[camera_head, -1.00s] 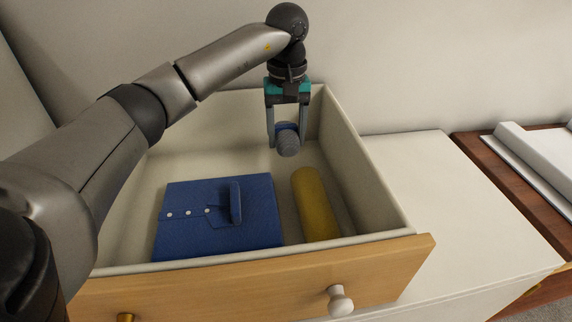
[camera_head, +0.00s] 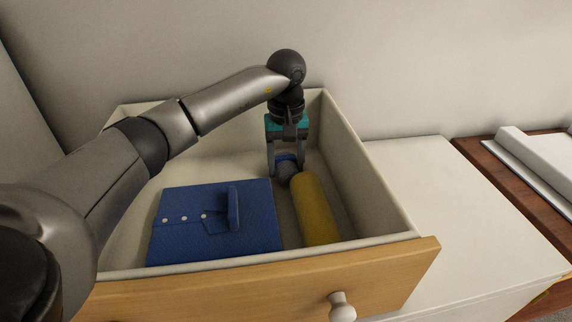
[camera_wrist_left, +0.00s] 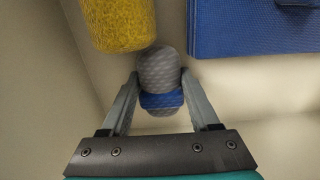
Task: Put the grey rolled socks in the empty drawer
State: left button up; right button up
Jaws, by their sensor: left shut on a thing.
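The grey rolled socks (camera_head: 286,170), with a blue band, are between the fingers of my left gripper (camera_head: 287,168), low inside the open drawer (camera_head: 345,165) near its back right. In the left wrist view the socks (camera_wrist_left: 158,70) sit between both fingers of the gripper (camera_wrist_left: 160,90), which is shut on them. The drawer holds a folded blue shirt (camera_head: 180,235) and a yellow roll (camera_head: 314,208), so it is not empty. The socks are close beside the yellow roll; I cannot tell if they touch the drawer floor. My right gripper is not in view.
The drawer front (camera_head: 250,285) is wooden with a white knob (camera_head: 341,307). A white cabinet top (camera_head: 440,190) lies to the right, bare. Farther right is a dark wooden surface (camera_head: 520,175) with a white object (camera_head: 540,160). A wall stands behind the drawer.

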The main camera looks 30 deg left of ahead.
aim_at(286, 162)
pick_arm(q)
jog(key=shift+f, duration=0.1)
jog(key=o, duration=1.4)
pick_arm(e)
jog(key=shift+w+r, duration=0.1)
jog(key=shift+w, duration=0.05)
pick_arm(q)
notch_tip(286, 162, up, 11)
jog(key=p, duration=0.3)
jog(key=shift+f, duration=0.1)
jog(key=shift+r+p, duration=0.35)
jog(key=shift+r, duration=0.4)
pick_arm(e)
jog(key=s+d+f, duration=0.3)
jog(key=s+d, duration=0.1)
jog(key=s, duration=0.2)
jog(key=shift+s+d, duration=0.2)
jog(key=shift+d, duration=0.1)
